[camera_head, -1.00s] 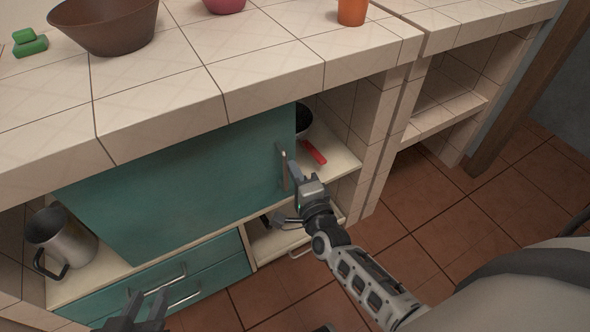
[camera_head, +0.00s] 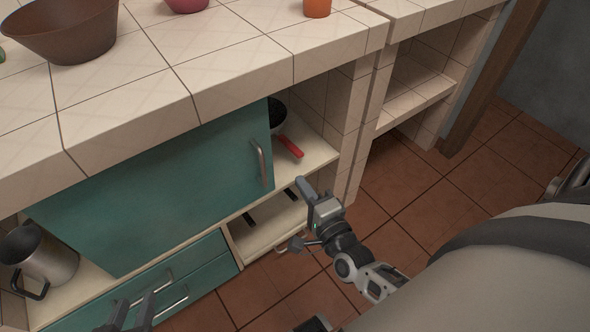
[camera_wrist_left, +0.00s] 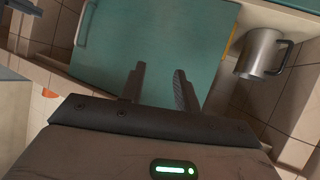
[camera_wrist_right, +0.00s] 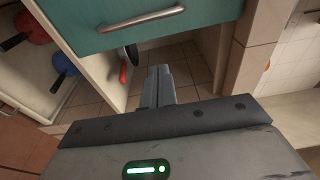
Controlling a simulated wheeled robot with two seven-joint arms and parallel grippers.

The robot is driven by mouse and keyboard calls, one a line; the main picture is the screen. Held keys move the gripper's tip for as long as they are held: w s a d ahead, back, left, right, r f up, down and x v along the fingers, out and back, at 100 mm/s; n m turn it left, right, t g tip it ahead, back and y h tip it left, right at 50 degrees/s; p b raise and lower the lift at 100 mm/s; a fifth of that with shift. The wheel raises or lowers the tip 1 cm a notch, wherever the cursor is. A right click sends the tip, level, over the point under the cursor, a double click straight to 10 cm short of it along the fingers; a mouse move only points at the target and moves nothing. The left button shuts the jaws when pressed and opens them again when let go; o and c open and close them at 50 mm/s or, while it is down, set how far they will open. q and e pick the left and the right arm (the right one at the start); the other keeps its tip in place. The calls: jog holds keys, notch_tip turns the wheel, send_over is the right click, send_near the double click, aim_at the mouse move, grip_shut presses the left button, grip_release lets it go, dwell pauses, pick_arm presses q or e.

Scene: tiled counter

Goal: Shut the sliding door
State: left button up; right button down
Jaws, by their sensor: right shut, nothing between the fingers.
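The teal sliding door (camera_head: 160,195) covers the middle of the cabinet under the counter, with open gaps at its left and right. Its vertical metal handle (camera_head: 258,163) is near its right edge. The door also shows in the left wrist view (camera_wrist_left: 150,50), and its handle in the right wrist view (camera_wrist_right: 140,18). My right gripper (camera_head: 304,188) is shut and empty, in front of and to the right of the handle, apart from it. My left gripper (camera_head: 132,312) is open and empty, in front of the drawers; its spread fingers show in the left wrist view (camera_wrist_left: 158,88).
A metal jug (camera_head: 40,258) stands in the left gap. A pan with a red handle (camera_head: 290,147) lies in the right gap. Teal drawers (camera_head: 190,275) are below the door. A brown bowl (camera_head: 65,28) and an orange cup (camera_head: 317,8) stand on the counter. The right floor is clear.

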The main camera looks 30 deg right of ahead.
jog(key=w+d+r+n+g+y+p, duration=0.1)
jog(key=w+d+r+n+y, duration=0.35)
jog(key=d+r+y, duration=0.35)
jog(key=w+a+h, duration=0.1)
jog(key=w+a, duration=0.5)
jog(key=w, duration=0.3)
jog(key=shift+f, duration=0.1)
